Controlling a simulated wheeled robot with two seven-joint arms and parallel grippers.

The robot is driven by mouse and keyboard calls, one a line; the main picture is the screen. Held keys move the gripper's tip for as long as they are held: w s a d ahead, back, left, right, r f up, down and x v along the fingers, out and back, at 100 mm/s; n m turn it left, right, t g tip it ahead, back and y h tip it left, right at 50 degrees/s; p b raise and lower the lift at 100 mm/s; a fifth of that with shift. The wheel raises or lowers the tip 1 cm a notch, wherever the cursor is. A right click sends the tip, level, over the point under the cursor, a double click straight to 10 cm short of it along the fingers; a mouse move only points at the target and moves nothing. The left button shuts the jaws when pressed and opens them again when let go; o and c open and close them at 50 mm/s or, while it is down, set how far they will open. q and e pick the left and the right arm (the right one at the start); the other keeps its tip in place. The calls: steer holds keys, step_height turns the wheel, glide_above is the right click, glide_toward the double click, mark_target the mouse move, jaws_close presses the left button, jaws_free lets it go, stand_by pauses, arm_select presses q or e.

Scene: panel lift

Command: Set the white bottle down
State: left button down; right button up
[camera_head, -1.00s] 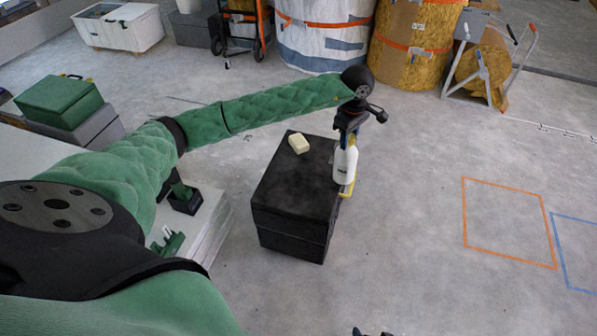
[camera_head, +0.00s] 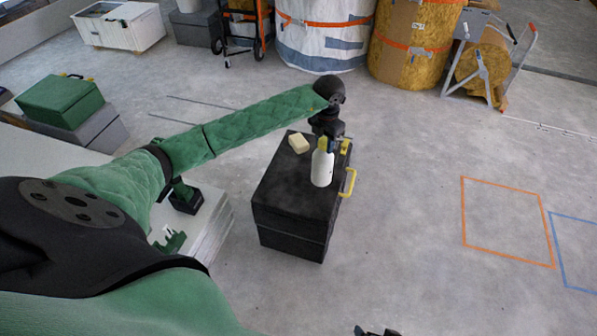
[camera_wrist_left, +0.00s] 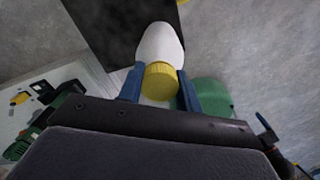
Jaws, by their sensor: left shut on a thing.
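The white bottle (camera_head: 322,168) with a yellow cap is upright at the right part of the black box's top (camera_head: 283,190). I cannot tell whether its base touches the box. My left gripper (camera_head: 325,141) is shut on the bottle near its yellow cap. In the left wrist view the white bottle (camera_wrist_left: 160,45) and its yellow cap sit between the two blue fingers of my left gripper (camera_wrist_left: 161,90). A small dark piece at the bottom edge of the head view may be my right gripper, but it is too cut off to tell.
A cream block (camera_head: 299,143) lies on the box top, left of the bottle. A yellow handle (camera_head: 349,183) sticks out from the box's right side. White stacked panels (camera_head: 212,232) stand to the left. The floor right of the box is clear, with an orange taped outline (camera_head: 508,222).

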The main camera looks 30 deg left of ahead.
arm_select(q)
steer(key=shift+a+n, duration=0.3)
steer(key=shift+n, duration=0.3)
steer(key=shift+s+a+f, duration=0.1)
steer(key=shift+a+f, duration=0.1)
steer(key=shift+a, duration=0.05)
steer(key=a+f+p, duration=0.3)
steer(key=a+f, duration=0.7)
steer(key=a, duration=0.1)
steer(key=shift+w+a+f, duration=0.15)
steer(key=shift+w+f, duration=0.1)
steer(key=shift+f, duration=0.15)
arm_select(e)
step_height(320, 180, up, 9)
steer(key=s+d+g, duration=0.1)
steer(key=d, duration=0.1)
steer(key=shift+d+h, duration=0.35)
steer(key=shift+h, duration=0.05)
steer(key=shift+s, duration=0.1)
arm_select(q)
steer(key=c, duration=1)
jaws_free()
steer(key=shift+f, duration=0.1)
steer(key=shift+o, duration=0.2)
arm_select(e)
steer(key=shift+a+f, duration=0.1)
steer(key=shift+f, duration=0.05)
